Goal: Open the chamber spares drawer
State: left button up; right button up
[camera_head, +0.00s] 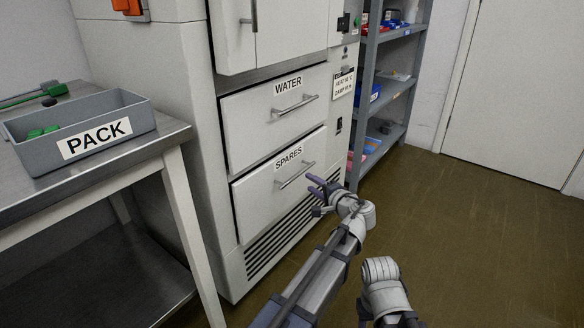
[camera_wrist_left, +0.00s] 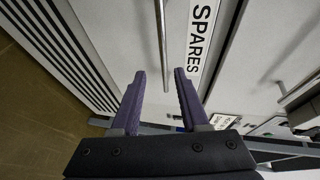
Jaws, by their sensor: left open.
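The chamber spares drawer (camera_head: 262,205) is the lower white drawer, labelled SPARES, and looks shut. Its bar handle (camera_head: 296,175) runs across the front below the label. My left gripper (camera_head: 314,194) is open near the handle's right end, purple fingers toward the drawer. In the left wrist view, the handle (camera_wrist_left: 162,40) shows as a vertical bar in line with the gap of the open left gripper (camera_wrist_left: 160,72). The fingers stand on either side of it in the picture; I cannot tell whether they touch it. My right gripper is not visible, only part of that arm.
The WATER drawer (camera_head: 268,115) is directly above, also looking shut. A steel table (camera_head: 160,140) with a grey PACK bin (camera_head: 135,122) stands at the left. Grey shelves (camera_head: 392,88) stand behind on the right. The brown floor (camera_head: 470,220) at the right is clear.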

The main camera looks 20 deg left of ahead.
aim_at(301, 174)
pick_arm(q)
jog(key=shift+w+r+b+x, duration=0.15)
jog(key=shift+b+x, duration=0.2)
jog(key=shift+x, duration=1.8)
jog(key=shift+w+r+b+x, duration=0.15)
jog(key=shift+b+x, duration=0.2)
jog(key=shift+x, duration=1.8)
jog(key=shift+s+d, duration=0.1)
jog(key=shift+d, duration=0.05)
jog(key=shift+c, duration=0.2)
grip_shut()
